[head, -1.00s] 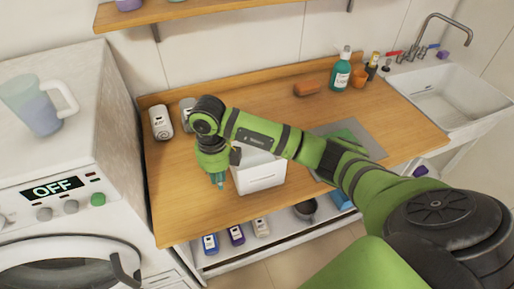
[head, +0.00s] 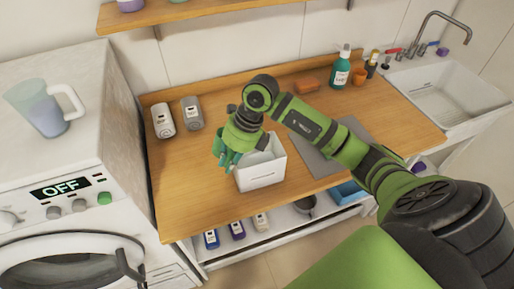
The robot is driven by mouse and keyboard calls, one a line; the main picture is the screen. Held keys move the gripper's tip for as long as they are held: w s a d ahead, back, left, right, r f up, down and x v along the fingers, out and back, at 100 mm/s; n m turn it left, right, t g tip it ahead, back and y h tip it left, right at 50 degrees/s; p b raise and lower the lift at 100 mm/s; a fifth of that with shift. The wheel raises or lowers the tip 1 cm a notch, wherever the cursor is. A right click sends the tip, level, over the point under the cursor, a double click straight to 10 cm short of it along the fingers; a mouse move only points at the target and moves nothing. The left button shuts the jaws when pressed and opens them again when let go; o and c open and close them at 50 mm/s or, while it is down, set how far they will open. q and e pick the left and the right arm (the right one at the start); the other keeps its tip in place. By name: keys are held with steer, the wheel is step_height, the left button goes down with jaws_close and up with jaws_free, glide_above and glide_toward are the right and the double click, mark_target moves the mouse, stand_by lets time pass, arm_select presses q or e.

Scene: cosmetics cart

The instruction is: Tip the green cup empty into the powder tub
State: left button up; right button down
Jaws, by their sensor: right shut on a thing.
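The powder tub (head: 262,176) is a white open box on the wooden counter, near its front edge. My right gripper (head: 227,156) is at the tub's left rim, with its wrist bent over the tub's left side. It is shut on the green cup (head: 219,144), a small teal-green shape partly covered by the fingers. The cup's opening, tilt and contents cannot be made out. My left gripper is not in view.
Two grey containers (head: 163,121) (head: 192,113) stand at the back left. A teal pump bottle (head: 340,69), orange cup (head: 358,77) and brown bar (head: 306,85) are at the back, near the sink (head: 455,97). A grey mat (head: 318,160) lies right of the tub. The washer holds a jug (head: 40,108).

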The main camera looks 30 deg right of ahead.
steer(key=d+y+b, duration=0.1)
steer(key=y+b, duration=0.1)
steer(key=d+t+y+b, duration=0.1)
steer(key=y+b, duration=0.1)
steer(key=shift+s+d+r+t+y, duration=0.2)
steer(key=shift+s+t+y, duration=0.1)
steer(key=shift+s+y, duration=0.1)
steer(key=shift+r+y+b, duration=0.15)
steer(key=shift+y+b, duration=0.4)
steer(key=shift+y, duration=0.05)
steer(key=shift+d+f+t+y+b, duration=0.1)
steer(key=shift+f+t+y+b, duration=0.2)
steer(key=shift+y+b, duration=0.4)
steer(key=shift+d+f+t+y+b, duration=0.1)
steer(key=shift+f+t+y+b, duration=0.15)
steer(key=shift+y+b, duration=0.45)
steer(key=shift+s+f+t+y+b, duration=0.1)
steer(key=shift+f+t+y+b, duration=0.2)
steer(key=shift+b, duration=0.35)
steer(key=shift+s+d+r+y+b, duration=0.15)
steer(key=shift+d+y+b, duration=0.25)
steer(key=shift+b, duration=0.25)
steer(key=shift+s+d+r+y+b, duration=0.15)
steer(key=shift+d+y+b, duration=0.2)
steer(key=shift+b, duration=0.3)
steer(key=shift+r+t+y+b, duration=0.2)
steer(key=shift+t+y+b, duration=0.15)
steer(key=shift+y+b, duration=0.55)
